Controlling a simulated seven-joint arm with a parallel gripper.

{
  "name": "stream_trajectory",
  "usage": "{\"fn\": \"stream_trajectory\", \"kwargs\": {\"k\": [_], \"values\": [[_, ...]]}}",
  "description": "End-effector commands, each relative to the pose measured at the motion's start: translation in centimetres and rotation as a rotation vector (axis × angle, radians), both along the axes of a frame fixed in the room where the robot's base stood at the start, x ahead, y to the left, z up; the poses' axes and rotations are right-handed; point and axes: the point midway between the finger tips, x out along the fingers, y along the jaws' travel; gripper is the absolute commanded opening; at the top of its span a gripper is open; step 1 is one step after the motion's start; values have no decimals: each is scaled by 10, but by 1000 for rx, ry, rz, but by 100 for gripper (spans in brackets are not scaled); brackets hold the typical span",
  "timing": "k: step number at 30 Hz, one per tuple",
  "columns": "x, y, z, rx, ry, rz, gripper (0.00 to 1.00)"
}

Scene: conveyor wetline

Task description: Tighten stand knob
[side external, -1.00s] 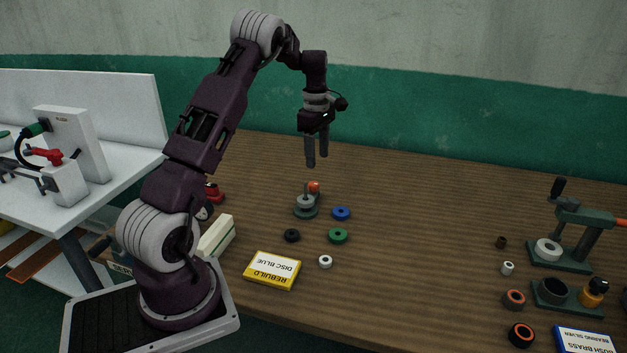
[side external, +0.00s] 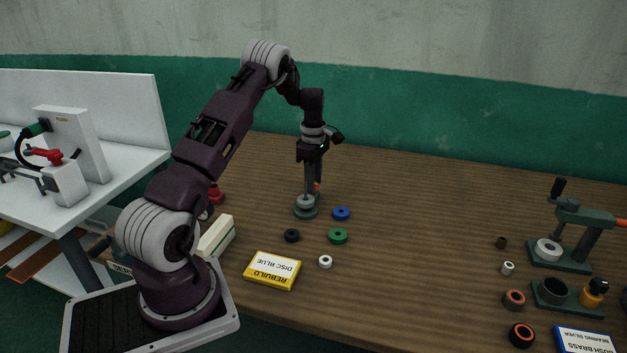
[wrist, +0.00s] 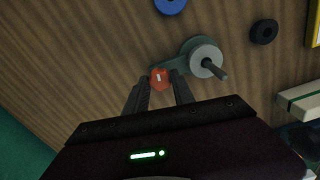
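The stand (side external: 306,212) is a small dark green base on the wooden table; a grey disc (wrist: 206,60) sits on it around an upright post. The orange-red knob (wrist: 159,79) is at one end of the stand; in the side view only a bit of it (side external: 317,187) shows beside my fingers. My gripper (wrist: 160,77) points down, its two fingers on either side of the knob in the wrist view, open with small gaps. In the side view my gripper (side external: 313,188) is low by the stand. I cannot tell whether the fingertips reach the knob's height.
A blue ring (side external: 341,213), a green ring (side external: 338,236), a black ring (side external: 292,235) and a white ring (side external: 325,262) lie close to the stand. A yellow box (side external: 272,271) is in front. A green press (side external: 585,217) stands at the right.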

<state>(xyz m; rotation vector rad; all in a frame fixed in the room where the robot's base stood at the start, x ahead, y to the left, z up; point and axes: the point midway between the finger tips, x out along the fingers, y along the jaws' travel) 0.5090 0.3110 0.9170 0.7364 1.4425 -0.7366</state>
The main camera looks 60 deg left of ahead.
Motion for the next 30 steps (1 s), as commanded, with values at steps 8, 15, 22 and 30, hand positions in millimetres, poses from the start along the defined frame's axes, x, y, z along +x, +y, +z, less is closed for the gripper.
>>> {"fn": "stream_trajectory", "kwargs": {"k": [8,15,22,30], "values": [[0,0,0,0,0,-7,0],[0,0,1,0,0,-87,0],[0,0,1,0,-1,-267,0],[1,0,1,0,-2,-525,0]]}}
